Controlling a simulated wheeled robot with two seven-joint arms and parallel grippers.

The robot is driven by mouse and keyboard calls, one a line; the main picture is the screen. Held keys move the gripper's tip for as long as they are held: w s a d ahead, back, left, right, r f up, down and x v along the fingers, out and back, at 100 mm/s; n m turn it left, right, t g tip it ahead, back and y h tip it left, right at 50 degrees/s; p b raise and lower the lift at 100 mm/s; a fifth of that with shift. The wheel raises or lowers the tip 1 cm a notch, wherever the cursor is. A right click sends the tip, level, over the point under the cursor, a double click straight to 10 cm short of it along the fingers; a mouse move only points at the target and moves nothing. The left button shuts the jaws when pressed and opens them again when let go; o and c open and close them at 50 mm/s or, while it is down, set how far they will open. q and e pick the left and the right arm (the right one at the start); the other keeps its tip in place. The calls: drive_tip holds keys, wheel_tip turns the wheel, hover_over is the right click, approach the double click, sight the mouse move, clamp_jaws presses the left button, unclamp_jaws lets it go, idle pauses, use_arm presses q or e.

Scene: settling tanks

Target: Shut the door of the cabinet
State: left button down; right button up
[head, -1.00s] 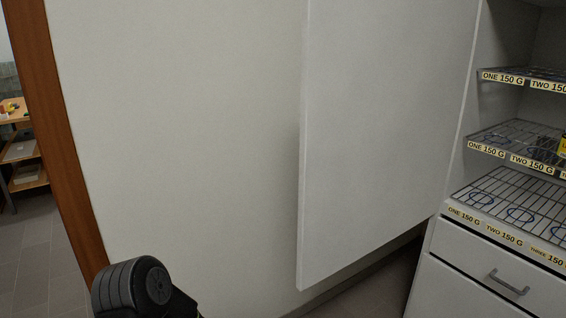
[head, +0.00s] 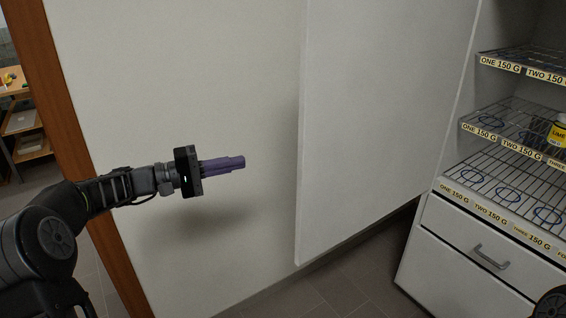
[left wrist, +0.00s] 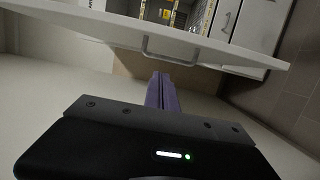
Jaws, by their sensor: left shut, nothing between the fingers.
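The cabinet (head: 412,270) stands at the right in the head view. Its white door (head: 385,120) is swung wide open towards the wall on the left. The door also shows in the left wrist view (left wrist: 105,28), with a bar handle (left wrist: 182,60) on the face turned towards my gripper. My left gripper (head: 243,162) has purple fingers, shut and empty. It points right, left of the door's free edge and apart from it in the head view. The fingers show below the handle in the left wrist view (left wrist: 161,78). My right gripper is out of view.
Wire shelves (head: 510,185) with weight labels fill the cabinet, with a yellow-labelled item (head: 558,132) on one. A closed drawer (head: 470,250) sits below. A pale wall (head: 200,90) lies behind my left arm. Grey floor (head: 350,285) below the door is clear.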

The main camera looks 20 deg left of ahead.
use_arm(q)
drive_tip(key=shift+w+d, duration=0.1)
drive_tip(key=shift+d, duration=0.05)
drive_tip(key=w+d+p, duration=0.3)
drive_tip(key=d, duration=0.8)
drive_tip(key=shift+w, duration=0.15)
drive_tip(key=shift+f, duration=0.1)
